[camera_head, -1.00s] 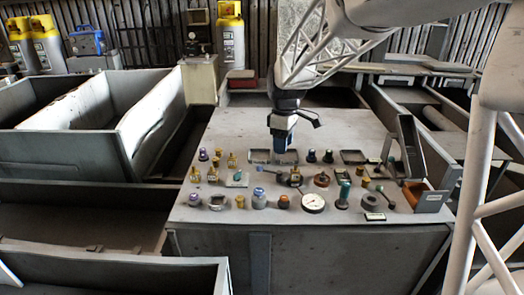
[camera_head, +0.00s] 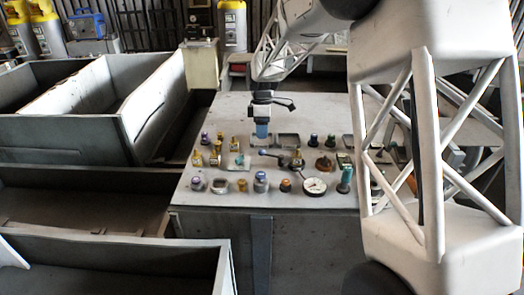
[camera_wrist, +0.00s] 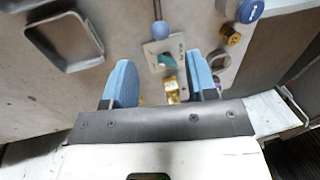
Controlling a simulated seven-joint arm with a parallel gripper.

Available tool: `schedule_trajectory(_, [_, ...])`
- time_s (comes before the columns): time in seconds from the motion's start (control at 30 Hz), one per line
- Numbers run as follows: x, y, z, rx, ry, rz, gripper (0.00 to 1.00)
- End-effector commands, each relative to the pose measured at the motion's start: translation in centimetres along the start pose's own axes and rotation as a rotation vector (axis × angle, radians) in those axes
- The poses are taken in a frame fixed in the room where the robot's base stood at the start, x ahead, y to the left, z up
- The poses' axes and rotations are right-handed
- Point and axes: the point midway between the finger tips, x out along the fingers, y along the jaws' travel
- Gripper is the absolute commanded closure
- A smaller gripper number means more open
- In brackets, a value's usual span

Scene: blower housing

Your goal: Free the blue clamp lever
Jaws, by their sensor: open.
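The blue clamp lever shows in the head view as a thin dark rod with a blue ball end (camera_head: 263,152), running right to a dark hub (camera_head: 297,160) on the panel. In the wrist view its blue ball (camera_wrist: 161,30) and part of the rod lie beyond my fingertips. My gripper (camera_head: 262,131) points down above the panel's back part, behind the ball in the head view. In the wrist view my gripper (camera_wrist: 162,78) has its two blue fingers wide apart, with nothing held between them. The hub is out of the wrist view.
A teal piece on a plate (camera_wrist: 166,60) sits close to the ball. Brass fittings (camera_head: 215,157) stand left of it, and a gauge (camera_head: 314,187) stands in front. Open grey bins flank the panel's left side.

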Motion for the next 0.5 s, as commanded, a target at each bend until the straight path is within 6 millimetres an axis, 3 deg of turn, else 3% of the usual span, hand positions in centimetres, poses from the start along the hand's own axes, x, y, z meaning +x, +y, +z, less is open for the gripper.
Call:
schedule_trajectory(0.27, [0.5,0.0,0.0,0.001,0.0,-0.001,0.48])
schedule_trajectory(0.5, [2.5,0.0,0.0,0.001,0.0,-0.002,0.48])
